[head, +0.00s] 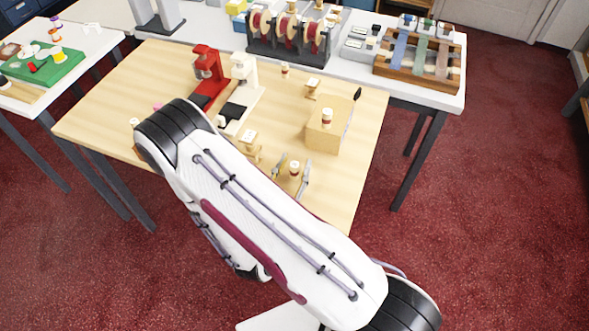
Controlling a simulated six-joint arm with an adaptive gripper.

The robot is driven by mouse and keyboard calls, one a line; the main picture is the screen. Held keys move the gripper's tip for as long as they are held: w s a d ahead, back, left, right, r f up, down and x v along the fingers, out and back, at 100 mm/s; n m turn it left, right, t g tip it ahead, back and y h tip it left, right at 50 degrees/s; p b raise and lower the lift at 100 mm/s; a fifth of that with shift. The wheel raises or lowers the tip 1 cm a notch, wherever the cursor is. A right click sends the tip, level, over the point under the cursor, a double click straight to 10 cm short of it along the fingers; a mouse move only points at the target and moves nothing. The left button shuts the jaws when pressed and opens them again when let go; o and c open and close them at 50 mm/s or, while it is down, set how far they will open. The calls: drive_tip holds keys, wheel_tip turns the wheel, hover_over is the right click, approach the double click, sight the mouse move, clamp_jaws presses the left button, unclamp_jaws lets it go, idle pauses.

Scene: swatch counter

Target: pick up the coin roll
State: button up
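A small upright roll (294,169) with a pale top and an orange-brown band, which looks like a coin roll, stands near the front right edge of the wooden table. My gripper (293,174) is open, one grey finger on each side of this roll, with a gap seeming to show on both sides. The roll's lower end and any contact are too small to tell. Similar small rolls stand on a wooden block (314,138) and further back on the table (285,70); I cannot tell for certain which is the coin roll.
A small wooden stand (250,143) is left of my gripper. A red press (207,72) and a white press (243,75) stand further back. A white table (350,80) with a spool rack (290,35) and a wooden tray (440,88) borders the far side.

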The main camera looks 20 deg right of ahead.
drive_tip(key=shift+w+d, duration=0.2)
drive_tip(key=shift+w, duration=0.05)
idle(0.4)
clamp_jaws()
